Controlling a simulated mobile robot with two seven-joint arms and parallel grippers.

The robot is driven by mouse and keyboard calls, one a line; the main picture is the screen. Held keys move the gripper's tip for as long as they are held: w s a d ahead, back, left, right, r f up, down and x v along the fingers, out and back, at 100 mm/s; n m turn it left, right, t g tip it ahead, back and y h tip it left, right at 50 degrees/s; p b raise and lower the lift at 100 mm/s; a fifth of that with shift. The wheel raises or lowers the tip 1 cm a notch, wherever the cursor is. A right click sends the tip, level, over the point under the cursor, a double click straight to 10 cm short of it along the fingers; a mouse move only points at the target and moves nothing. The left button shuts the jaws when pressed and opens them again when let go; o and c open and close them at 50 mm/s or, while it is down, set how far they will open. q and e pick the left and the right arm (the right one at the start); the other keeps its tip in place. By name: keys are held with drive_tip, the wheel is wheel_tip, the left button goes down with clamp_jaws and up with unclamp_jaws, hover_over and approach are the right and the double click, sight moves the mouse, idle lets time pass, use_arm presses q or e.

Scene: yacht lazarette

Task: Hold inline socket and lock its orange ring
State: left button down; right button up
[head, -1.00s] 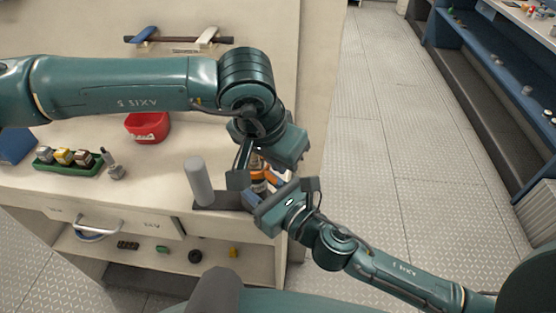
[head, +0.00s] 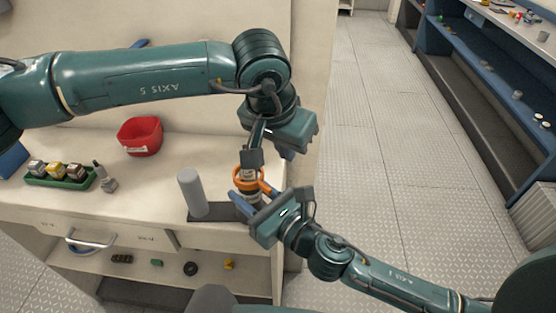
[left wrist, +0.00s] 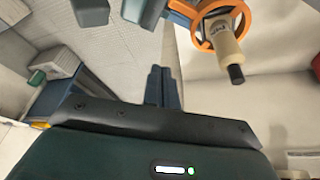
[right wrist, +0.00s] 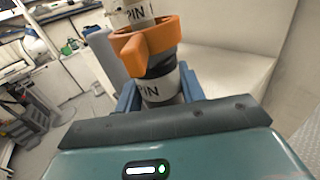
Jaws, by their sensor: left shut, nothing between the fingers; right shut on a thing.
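The inline socket (right wrist: 160,88) is a pale cylinder with dark bands and "PIN" lettering. Its orange ring (right wrist: 165,32) has a lug facing the right wrist camera. In the head view the orange ring (head: 240,183) shows above my right gripper (head: 252,201), whose blue fingers are shut on the socket body below the ring. The left wrist view shows the ring (left wrist: 246,15) around the socket's pale, dark-tipped end (left wrist: 226,45). My left gripper (head: 250,160) is shut and empty, just above the ring in the head view. In its wrist view the fingers (left wrist: 163,88) are apart from it.
A grey cylinder (head: 192,193) stands on a dark plate (head: 225,212) left of the socket. A red bin (head: 140,137) and a green tray (head: 60,182) of small jars sit farther left on the bench. Open floor (head: 375,130) lies to the right.

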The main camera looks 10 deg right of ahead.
use_arm(q)
drive_tip(key=v, duration=0.8)
drive_tip(key=shift+a, duration=0.3)
drive_tip(key=shift+w+f, duration=0.1)
drive_tip(key=shift+w, duration=0.05)
use_arm(e)
drive_tip(key=o, duration=1.2)
drive_tip(key=shift+o, duration=0.2)
